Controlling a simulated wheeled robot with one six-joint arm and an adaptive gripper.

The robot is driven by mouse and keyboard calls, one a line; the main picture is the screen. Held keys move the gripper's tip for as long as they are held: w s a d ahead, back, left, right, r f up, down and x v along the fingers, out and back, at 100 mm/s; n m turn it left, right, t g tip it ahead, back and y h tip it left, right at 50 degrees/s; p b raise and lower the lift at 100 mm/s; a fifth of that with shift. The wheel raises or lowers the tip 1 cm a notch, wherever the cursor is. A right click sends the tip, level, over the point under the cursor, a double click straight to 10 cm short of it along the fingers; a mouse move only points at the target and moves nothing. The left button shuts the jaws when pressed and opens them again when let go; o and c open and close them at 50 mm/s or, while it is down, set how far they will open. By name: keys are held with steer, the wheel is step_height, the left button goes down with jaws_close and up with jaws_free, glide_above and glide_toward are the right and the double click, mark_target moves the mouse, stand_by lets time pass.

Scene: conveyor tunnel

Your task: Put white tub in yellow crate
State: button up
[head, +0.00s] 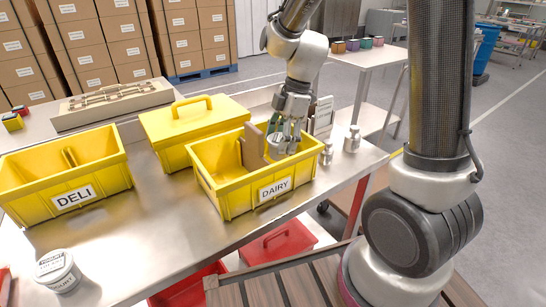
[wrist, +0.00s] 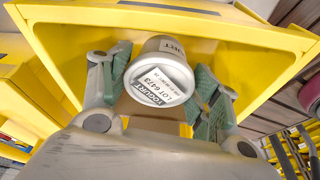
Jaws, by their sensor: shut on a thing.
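The yellow crate (head: 228,199) labelled DAIRY stands on the metal table, open at the top, with a brown divider inside. My gripper (head: 287,136) is over its right part, pointing down, with the fingers inside the rim. It is shut on a white tub (head: 280,143), which is partly hidden by the fingers in the head view. In the wrist view the tub (wrist: 160,82) sits between the green finger pads (wrist: 163,90) with its printed yogurt label showing, and yellow crate walls (wrist: 240,45) surround it. I cannot tell whether it touches the crate floor.
A second yellow crate (head: 100,196) labelled DELI and a lidded yellow box (head: 165,125) stand to the left. Another white tub (head: 57,270) stands at the table's near left. Small metal weights (head: 352,138) stand right of the DAIRY crate. The front middle of the table is clear.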

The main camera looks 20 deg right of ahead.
steer(key=shift+f, duration=2.25)
steer(key=o, duration=1.2)
steer(key=shift+f, duration=0.1)
